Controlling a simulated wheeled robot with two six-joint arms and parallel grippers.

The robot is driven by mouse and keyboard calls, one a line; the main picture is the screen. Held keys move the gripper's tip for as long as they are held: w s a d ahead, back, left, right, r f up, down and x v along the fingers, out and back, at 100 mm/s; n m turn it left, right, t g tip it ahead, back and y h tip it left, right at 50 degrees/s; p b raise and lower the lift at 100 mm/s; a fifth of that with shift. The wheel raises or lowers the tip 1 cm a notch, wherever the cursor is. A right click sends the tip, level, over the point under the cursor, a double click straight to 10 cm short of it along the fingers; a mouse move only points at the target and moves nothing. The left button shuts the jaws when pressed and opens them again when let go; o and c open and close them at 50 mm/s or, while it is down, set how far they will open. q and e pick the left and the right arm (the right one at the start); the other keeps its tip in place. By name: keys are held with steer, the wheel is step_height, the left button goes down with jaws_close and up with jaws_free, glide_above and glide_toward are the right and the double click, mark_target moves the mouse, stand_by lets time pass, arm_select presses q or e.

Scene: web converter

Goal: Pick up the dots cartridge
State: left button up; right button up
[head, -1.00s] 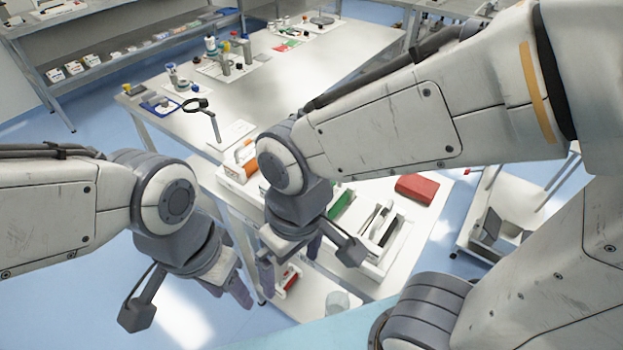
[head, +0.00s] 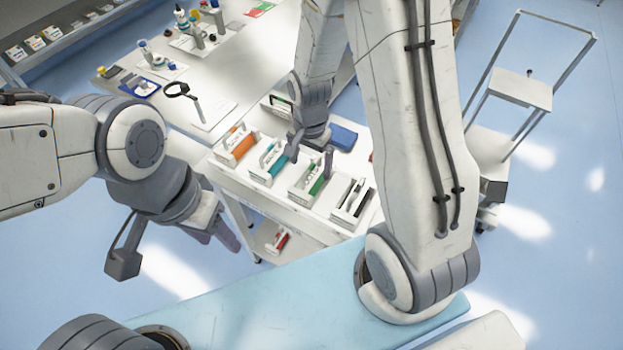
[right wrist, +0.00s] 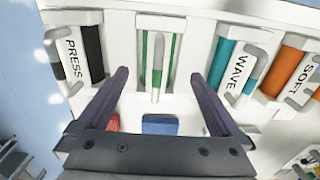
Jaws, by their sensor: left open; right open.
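I can read no "dots" label. A green cartridge (head: 318,183) sits in a white holder on the cart, between the teal and black ones. In the right wrist view the green cartridge (right wrist: 160,50) lies between and beyond the fingertips, its pale handle edge-on and no label readable. My right gripper (head: 311,152) is open and empty above the cart; its fingers also show in the right wrist view (right wrist: 160,78). My left gripper (head: 217,234) is open, left of the cart and away from the cartridges.
Neighbouring cartridges are black PRESS (right wrist: 92,50), teal WAVE (right wrist: 226,65) and orange SOFT (right wrist: 285,70). A blue box (head: 342,137) and another holder (head: 277,104) stand behind. A red item (head: 279,241) is on the lower shelf. A magnifier stand (head: 197,108) is on the table.

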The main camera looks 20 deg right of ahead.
mark_target(311, 176)
steer(key=f, duration=0.1)
steer(key=f+p, duration=0.1)
steer(key=f, duration=0.1)
steer(key=shift+s+d+f+p, duration=0.1)
steer(key=shift+s+f+p, duration=0.2)
steer(key=shift+f, duration=0.1)
steer(key=shift+w+f, duration=0.15)
steer(key=shift+f, duration=0.55)
steer(key=shift+c, duration=0.3)
jaws_close()
